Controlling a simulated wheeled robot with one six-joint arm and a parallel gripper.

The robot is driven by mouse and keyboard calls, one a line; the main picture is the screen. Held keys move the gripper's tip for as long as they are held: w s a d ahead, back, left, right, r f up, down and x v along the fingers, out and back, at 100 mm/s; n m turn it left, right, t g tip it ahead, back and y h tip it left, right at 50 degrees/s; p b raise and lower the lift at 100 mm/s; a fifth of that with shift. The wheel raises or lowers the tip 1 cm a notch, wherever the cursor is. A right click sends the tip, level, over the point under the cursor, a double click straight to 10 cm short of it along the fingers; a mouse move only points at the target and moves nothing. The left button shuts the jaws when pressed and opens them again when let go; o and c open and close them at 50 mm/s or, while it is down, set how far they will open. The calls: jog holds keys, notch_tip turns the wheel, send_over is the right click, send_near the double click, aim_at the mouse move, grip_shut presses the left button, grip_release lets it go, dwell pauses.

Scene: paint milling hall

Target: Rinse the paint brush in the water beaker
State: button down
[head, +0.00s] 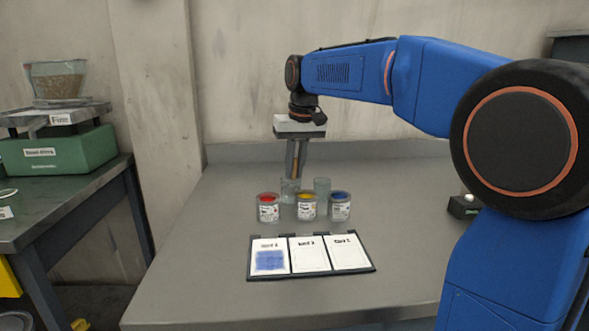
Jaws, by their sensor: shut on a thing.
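My gripper (295,174) points straight down and is shut on the paint brush (295,169). Only a thin orange strip of the brush shows between the fingers. Its bristles cannot be made out. Directly below the gripper in the picture is a clear glass beaker (289,192), behind the paint cans. I cannot tell whether the brush tip is inside it. A second clear beaker (322,187) stands just to the right. Which one holds water is too small to tell.
Red (268,211), yellow (307,210) and blue (340,210) paint cans stand in front of the beakers. A black tray (312,275) holds three white cards; the left one has a blue patch. A small dark box (463,206) sits at right. The bench front is clear.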

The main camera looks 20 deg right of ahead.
jog(key=shift+w, duration=0.3)
jog(key=shift+s, duration=0.5)
dwell(0.4)
jog(key=shift+w, duration=0.25)
dwell(0.4)
jog(key=shift+r, duration=0.1)
jog(key=shift+r, duration=4.1)
jog(key=shift+r, duration=1.5)
